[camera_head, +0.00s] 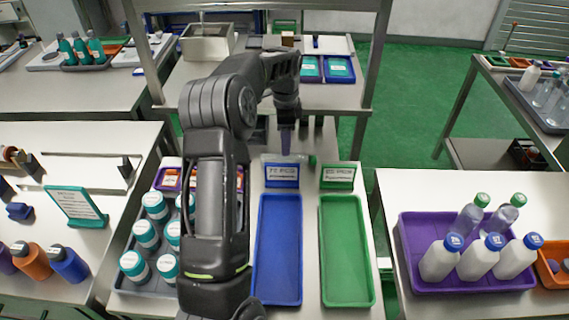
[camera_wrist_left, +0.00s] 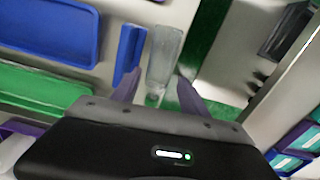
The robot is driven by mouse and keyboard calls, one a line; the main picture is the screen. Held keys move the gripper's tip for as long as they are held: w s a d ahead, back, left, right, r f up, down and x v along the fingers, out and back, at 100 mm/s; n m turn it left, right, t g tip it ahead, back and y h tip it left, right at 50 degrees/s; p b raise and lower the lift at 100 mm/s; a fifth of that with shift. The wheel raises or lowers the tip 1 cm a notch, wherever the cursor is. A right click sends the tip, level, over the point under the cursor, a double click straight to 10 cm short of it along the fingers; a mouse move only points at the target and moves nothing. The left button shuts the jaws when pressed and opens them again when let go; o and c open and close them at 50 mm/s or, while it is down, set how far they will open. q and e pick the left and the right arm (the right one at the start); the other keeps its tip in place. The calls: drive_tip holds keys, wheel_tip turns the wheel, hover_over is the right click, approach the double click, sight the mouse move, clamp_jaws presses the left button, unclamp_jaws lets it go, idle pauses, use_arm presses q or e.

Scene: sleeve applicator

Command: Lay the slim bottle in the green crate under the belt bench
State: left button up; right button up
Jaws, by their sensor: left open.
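A clear slim bottle (camera_head: 290,158) with a green cap (camera_head: 312,161) appears to lie on its side on the middle bench, behind the blue and green signs. In the left wrist view the slim bottle (camera_wrist_left: 164,52) shows beyond my fingers, its green cap end towards the gap between them. My left gripper (camera_head: 286,150) points down above the bottle; its purple fingers (camera_wrist_left: 158,88) are apart with nothing clearly held. Contact with the bottle cannot be told. No green crate under a bench can be made out. My right gripper is not in view.
An empty blue tray (camera_head: 279,290) and green tray (camera_head: 346,290) lie on the middle bench, below a blue sign (camera_head: 282,173) and a green sign (camera_head: 337,175). A purple crate (camera_head: 405,250) of bottles stands right. A metal frame (camera_head: 371,60) rises behind.

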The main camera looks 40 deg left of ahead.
sight(285, 158)
use_arm(q)
drive_tip(key=shift+f+p, duration=0.3)
drive_tip(key=shift+f, duration=1)
drive_tip(key=shift+f+p, duration=0.3)
drive_tip(key=shift+p, duration=0.05)
wheel_tip(285, 158, down, 4)
drive_tip(key=shift+a+r+p, duration=0.1)
drive_tip(key=shift+r+p, duration=0.1)
drive_tip(key=shift+p, duration=0.6)
drive_tip(key=shift+f, duration=0.5)
drive_tip(key=shift+c, duration=0.4)
clamp_jaws()
